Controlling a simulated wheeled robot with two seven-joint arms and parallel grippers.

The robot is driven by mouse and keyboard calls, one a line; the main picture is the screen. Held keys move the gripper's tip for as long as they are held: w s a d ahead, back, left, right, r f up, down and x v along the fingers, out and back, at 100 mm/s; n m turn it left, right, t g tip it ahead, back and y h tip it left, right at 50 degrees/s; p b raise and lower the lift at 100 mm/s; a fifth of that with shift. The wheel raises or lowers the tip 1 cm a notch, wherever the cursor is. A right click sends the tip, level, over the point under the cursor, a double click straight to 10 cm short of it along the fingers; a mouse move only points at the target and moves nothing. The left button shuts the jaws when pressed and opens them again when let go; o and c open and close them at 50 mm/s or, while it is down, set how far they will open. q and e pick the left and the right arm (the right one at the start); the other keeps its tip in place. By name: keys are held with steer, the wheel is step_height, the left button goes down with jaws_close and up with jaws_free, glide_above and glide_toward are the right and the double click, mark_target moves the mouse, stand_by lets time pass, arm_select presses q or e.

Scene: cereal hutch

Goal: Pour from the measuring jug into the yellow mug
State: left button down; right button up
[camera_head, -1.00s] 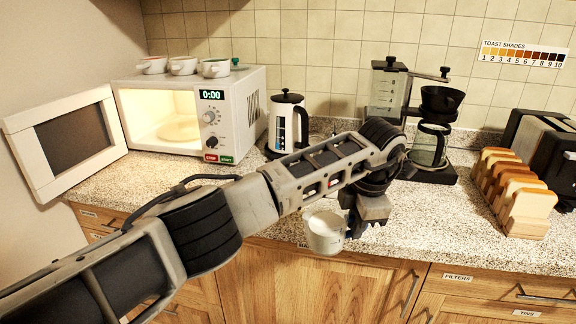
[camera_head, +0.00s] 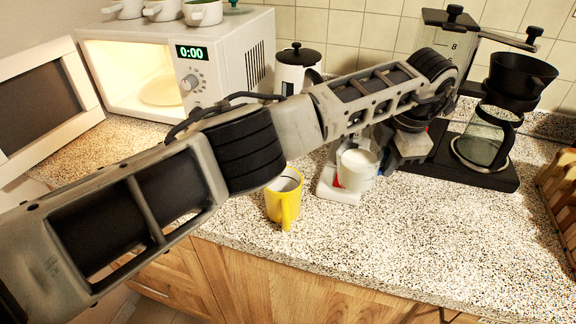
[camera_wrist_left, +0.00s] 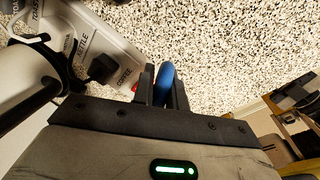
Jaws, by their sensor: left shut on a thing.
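The measuring jug (camera_head: 357,170) is a pale, see-through cup with white contents, roughly upright in the head view. My left gripper (camera_head: 383,155) is at its right side. In the left wrist view, the left gripper (camera_wrist_left: 165,88) is shut on a blue strip, which looks like the jug's handle; the jug's body is not clear there. The yellow mug (camera_head: 284,200) stands upright on the counter, left of the jug and apart from it, with its handle toward me. My right gripper is not in view.
A white power strip (camera_head: 337,193) lies by the jug. The open microwave (camera_head: 225,65) is at left, the coffee maker (camera_head: 484,140) at right. The speckled counter (camera_head: 410,235) is clear in front.

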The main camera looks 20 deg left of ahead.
mark_target(377, 155)
arm_select(q)
steer(key=shift+s+r, duration=0.15)
steer(key=shift+a, duration=0.1)
steer(key=shift+a+r+h+p, duration=0.1)
steer(key=shift+a+h+p, duration=0.2)
steer(key=shift+h+p, duration=0.2)
steer(key=shift+s+a, duration=0.1)
steer(key=shift+s, duration=0.05)
steer(key=shift+a+t+h, duration=0.2)
steer(key=shift+t+h, duration=0.1)
steer(key=shift+h, duration=0.2)
steer(key=shift+s+a+r, duration=0.15)
steer(key=shift+r, duration=0.2)
steer(key=shift+s+a+r+t+h, duration=0.2)
steer(key=shift+a+r+t+h, duration=0.3)
steer(key=shift+h, duration=0.3)
steer(key=shift+s+a+r+h, duration=0.2)
steer(key=shift+s+a+h, duration=0.1)
steer(key=shift+a+h, duration=0.2)
steer(key=shift+a, duration=0.1)
